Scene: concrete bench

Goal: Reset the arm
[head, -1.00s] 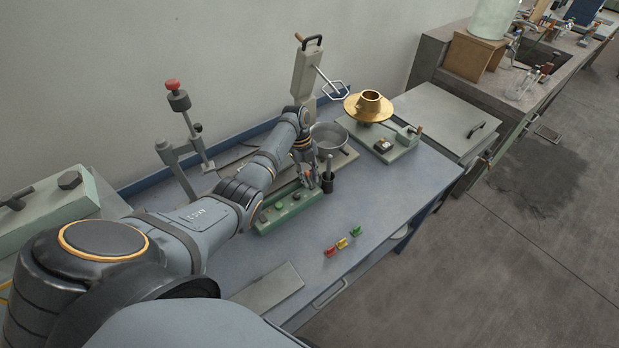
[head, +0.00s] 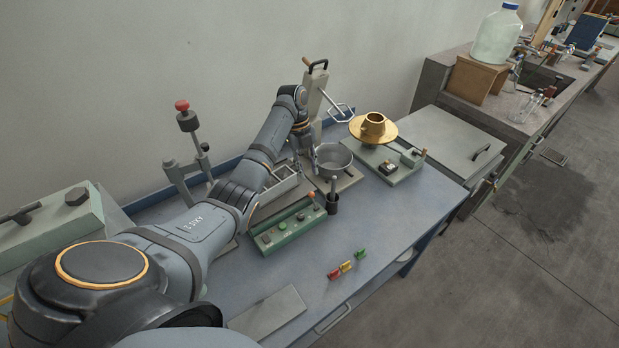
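My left arm (head: 225,200) reaches from the lower left across the blue bench (head: 372,240). My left gripper (head: 309,162) is at its far end, small and dark, just left of the grey metal pot (head: 333,158). It points down above the bench, behind the green button box (head: 286,228). Whether its fingers are open or shut is too small to tell, and I see nothing clearly held. My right gripper is not in view.
A black cup with a grey handle (head: 332,201) stands beside the button box. A brass flanged part (head: 372,128) sits on a green base. Red, yellow and green clips (head: 346,266) lie near the front edge. A red-knobbed stand (head: 187,118) rises behind my arm.

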